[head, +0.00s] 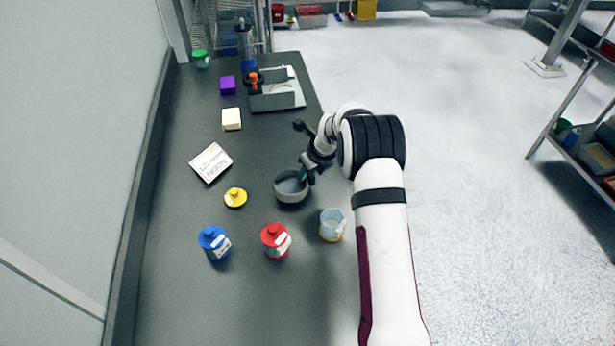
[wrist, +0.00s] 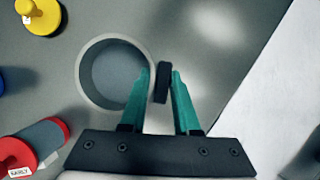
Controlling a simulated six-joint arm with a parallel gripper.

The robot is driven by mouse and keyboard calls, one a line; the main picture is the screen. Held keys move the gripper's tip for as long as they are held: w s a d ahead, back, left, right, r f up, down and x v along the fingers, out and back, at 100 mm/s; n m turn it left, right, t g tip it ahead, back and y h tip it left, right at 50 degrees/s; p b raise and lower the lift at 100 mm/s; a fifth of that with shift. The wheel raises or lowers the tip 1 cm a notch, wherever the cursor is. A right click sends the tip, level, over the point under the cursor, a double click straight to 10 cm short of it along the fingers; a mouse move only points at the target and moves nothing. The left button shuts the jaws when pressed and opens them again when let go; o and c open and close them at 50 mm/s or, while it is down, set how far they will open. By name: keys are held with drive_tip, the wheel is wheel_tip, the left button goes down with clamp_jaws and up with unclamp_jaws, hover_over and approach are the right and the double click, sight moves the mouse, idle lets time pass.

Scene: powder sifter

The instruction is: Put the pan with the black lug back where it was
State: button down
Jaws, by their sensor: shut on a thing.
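The pan (head: 291,196) is a round grey vessel near the middle of the dark bench. It looks upright and empty in the wrist view (wrist: 113,78). Its black lug (wrist: 162,83) points toward my gripper and sits between the two teal fingers. My gripper (wrist: 160,76) is shut on the lug. In the head view my gripper (head: 304,174) reaches the pan from its upper right, and the wrist hides the lug. I cannot tell whether the pan rests on the bench or is slightly above it.
A yellow-lidded item (head: 235,197) is left of the pan. A blue jar (head: 214,243), a red jar (head: 276,241) and a clear cup (head: 332,225) stand nearer. A label card (head: 211,162), cream block (head: 231,119), purple block (head: 228,86) and grey apparatus (head: 277,98) lie farther back.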

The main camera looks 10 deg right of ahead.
drive_tip(key=shift+f, duration=0.95)
drive_tip(key=c, duration=0.6)
unclamp_jaws()
drive_tip(key=shift+f, duration=0.1)
drive_tip(key=shift+c, duration=0.2)
